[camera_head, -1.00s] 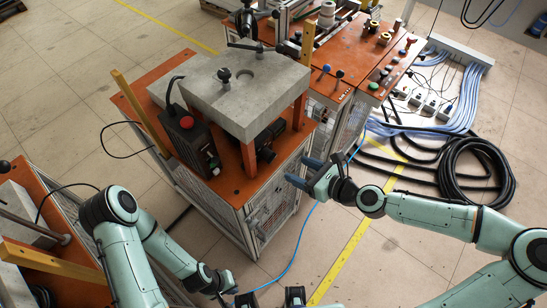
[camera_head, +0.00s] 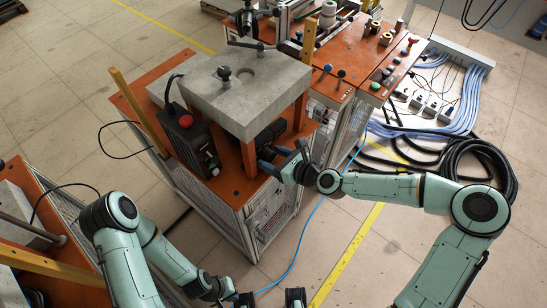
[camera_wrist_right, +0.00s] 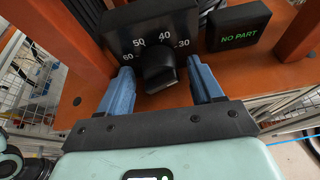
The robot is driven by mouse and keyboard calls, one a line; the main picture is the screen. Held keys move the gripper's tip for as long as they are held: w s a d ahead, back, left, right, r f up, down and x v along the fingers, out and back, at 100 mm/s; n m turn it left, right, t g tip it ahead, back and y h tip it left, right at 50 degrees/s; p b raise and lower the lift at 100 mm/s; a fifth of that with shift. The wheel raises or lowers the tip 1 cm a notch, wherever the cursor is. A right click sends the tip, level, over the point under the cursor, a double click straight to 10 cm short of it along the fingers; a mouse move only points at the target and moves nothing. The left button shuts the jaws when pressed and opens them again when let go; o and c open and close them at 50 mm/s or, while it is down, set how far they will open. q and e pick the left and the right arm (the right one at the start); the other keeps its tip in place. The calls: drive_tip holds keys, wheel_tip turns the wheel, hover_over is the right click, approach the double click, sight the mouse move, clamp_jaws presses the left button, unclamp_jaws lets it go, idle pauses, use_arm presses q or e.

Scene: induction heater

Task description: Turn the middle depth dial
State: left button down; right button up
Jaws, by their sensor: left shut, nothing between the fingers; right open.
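A black dial knob (camera_wrist_right: 158,72) sits on a dark panel (camera_wrist_right: 122,36) marked 60, 50, 40 and 30 in the right wrist view. My right gripper (camera_wrist_right: 160,84) is open, with one blue finger on each side of the knob; I cannot tell whether either touches it. In the head view my right gripper (camera_head: 268,160) is under the front right edge of the concrete block (camera_head: 236,92), by the orange-topped station; the dial face is hidden there. My left gripper (camera_head: 243,299) is shut and empty at the bottom edge, partly cut off.
A "NO PART" display (camera_wrist_right: 238,27) is right of the dial panel. Orange posts (camera_head: 301,108) hold up the block near my right gripper. A black box with a red button (camera_head: 186,121) stands left. Black hose coils (camera_head: 488,170) and a blue cable lie on the floor.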

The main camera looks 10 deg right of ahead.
drive_tip(key=c, duration=1)
drive_tip(key=n+b, duration=0.1)
drive_tip(key=n+t+h+b, duration=0.1)
drive_tip(key=b, duration=0.1)
drive_tip(key=shift+s+a+f+n+t, duration=0.1)
drive_tip(key=shift+s+f+n+t, duration=0.05)
drive_tip(key=shift+f+n+t, duration=0.2)
drive_tip(key=shift+r+n+h+b, duration=0.15)
drive_tip(key=shift+n+h+b, duration=0.2)
drive_tip(key=shift+b, duration=0.1)
drive_tip(key=shift+r+t, duration=0.15)
drive_tip(key=shift+t, duration=0.1)
use_arm(q)
drive_tip(key=f, duration=0.1)
drive_tip(key=s+f, duration=0.1)
drive_tip(key=f, duration=0.2)
drive_tip(key=shift+s+f, duration=0.2)
drive_tip(key=shift+s, duration=0.15)
use_arm(e)
drive_tip(key=o, duration=1)
